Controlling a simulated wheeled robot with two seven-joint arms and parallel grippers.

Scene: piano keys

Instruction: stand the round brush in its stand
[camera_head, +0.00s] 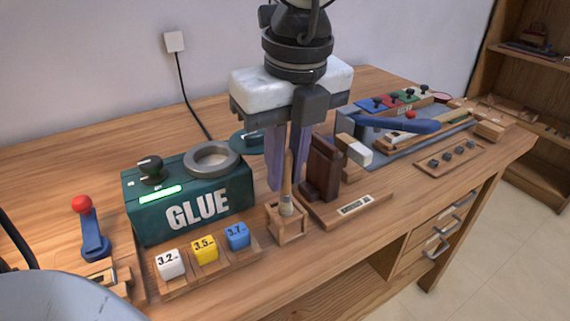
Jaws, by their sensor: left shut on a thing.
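My left gripper (287,186) points straight down over the middle of the bench, its two purple fingers shut on the round brush. The brush's pale wooden handle (288,172) stands upright between the fingers, with a grey lower part (286,206) below the fingertips. The stand is a small open wooden frame (287,232) on the bench, directly under the gripper. The brush's lower end shows at the stand's top opening and seems to be within it; whether it rests on the bottom is hard to tell. My right gripper is not in view.
Left of the stand are a green glue box (190,198) and a rack of numbered cubes (206,250). Close on the right stands a dark brown wooden block (322,168) on a base. A blue-handled tool (400,125) lies farther right. Bare bench lies behind the glue box.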

